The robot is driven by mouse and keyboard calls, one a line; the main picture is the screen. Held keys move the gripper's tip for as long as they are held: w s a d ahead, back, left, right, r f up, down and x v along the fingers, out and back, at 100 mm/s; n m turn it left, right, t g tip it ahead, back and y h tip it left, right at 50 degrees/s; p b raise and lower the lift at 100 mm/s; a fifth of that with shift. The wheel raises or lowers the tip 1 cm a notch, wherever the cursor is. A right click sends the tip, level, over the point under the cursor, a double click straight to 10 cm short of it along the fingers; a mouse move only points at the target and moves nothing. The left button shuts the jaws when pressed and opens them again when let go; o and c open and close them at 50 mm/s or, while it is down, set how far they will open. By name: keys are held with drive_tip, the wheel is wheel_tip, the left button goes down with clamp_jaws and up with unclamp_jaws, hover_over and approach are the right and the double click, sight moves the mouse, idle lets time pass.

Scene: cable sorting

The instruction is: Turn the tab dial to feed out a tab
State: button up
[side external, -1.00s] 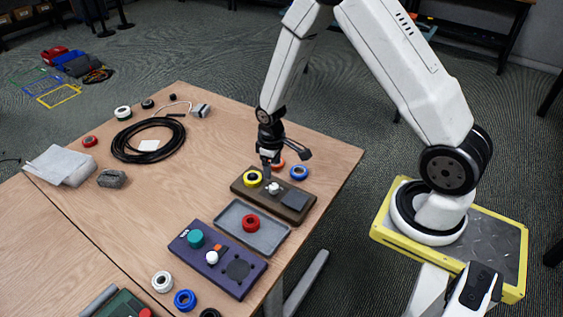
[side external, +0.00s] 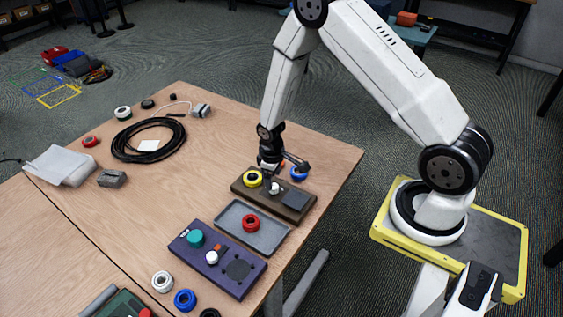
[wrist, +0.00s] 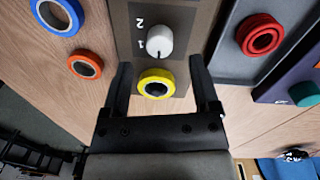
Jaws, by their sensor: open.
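A dark brown box (side external: 296,205) stands near the table's right edge in the side view. It carries a white dial knob, seen in the wrist view (wrist: 160,40) with the marks 1 and 2 beside it. A yellow tape roll (wrist: 156,83) sits on the box near the knob. My gripper (wrist: 163,72) is open and empty, its fingers on either side of the yellow roll and pointing toward the knob. In the side view my gripper (side external: 271,183) is low over the box and partly hides the knob. I cannot tell whether a finger touches anything.
A grey tray (side external: 272,239) with a red roll (side external: 251,223) lies beside the box. A purple device (side external: 240,286) with a teal knob stands beyond it. Blue (wrist: 56,14) and orange (wrist: 85,65) rolls lie on the box's other side. A black cable coil (side external: 148,140) lies farther back.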

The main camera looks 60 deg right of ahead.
sight(274, 186)
drive_tip(key=shift+f, duration=1.9)
drive_tip(key=shift+c, duration=0.2)
clamp_jaws()
